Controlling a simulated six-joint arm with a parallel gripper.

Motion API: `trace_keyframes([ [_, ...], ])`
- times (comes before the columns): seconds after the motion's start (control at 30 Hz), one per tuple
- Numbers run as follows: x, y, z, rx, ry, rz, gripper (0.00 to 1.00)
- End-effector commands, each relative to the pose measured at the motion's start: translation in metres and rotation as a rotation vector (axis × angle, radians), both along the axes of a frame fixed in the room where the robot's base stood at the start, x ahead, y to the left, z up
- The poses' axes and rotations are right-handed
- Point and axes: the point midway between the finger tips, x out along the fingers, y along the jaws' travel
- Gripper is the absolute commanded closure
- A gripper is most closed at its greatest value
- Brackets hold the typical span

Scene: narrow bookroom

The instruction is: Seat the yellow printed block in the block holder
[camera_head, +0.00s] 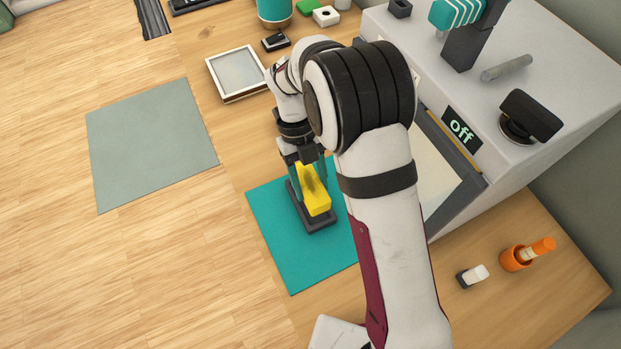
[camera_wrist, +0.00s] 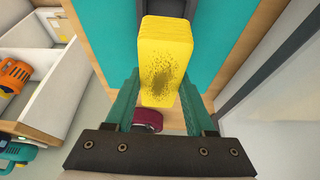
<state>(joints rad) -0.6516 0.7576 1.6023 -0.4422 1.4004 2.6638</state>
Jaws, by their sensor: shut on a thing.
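The yellow printed block (camera_head: 314,190) is held in my gripper (camera_head: 303,168). The block is long, with a dark speckled print on its face, which shows clearly in the wrist view (camera_wrist: 167,60). My gripper's teal fingers (camera_wrist: 155,108) are shut on the block's sides. The dark block holder (camera_head: 320,222) lies on the teal mat, directly under or behind the block in the head view. Part of the holder shows past the block's far end in the wrist view (camera_wrist: 190,8). The block hides much of the holder, and I cannot tell whether they touch.
The teal mat (camera_head: 275,255) lies on the wooden table. A white machine with an "off" display (camera_head: 462,138) stands close on the right. A framed tray (camera_head: 215,77) lies behind. An orange bottle (camera_head: 517,257) and a small white-and-black item (camera_head: 473,276) stand at front right.

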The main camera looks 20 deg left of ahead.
Motion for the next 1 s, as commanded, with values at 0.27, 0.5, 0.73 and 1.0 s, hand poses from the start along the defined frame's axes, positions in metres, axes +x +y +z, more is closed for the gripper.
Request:
trace_keyframes([
  [0.27, 0.0, 0.0, -0.008, 0.0, 0.0, -0.001, 1.0],
  [0.5, 0.0, 0.0, -0.016, 0.0, 0.001, -0.001, 1.0],
  [0.73, 0.0, 0.0, -0.022, 0.001, 0.001, 0.0, 1.0],
  [1.0, 0.0, 0.0, -0.031, 0.0, 0.0, 0.0, 1.0],
])
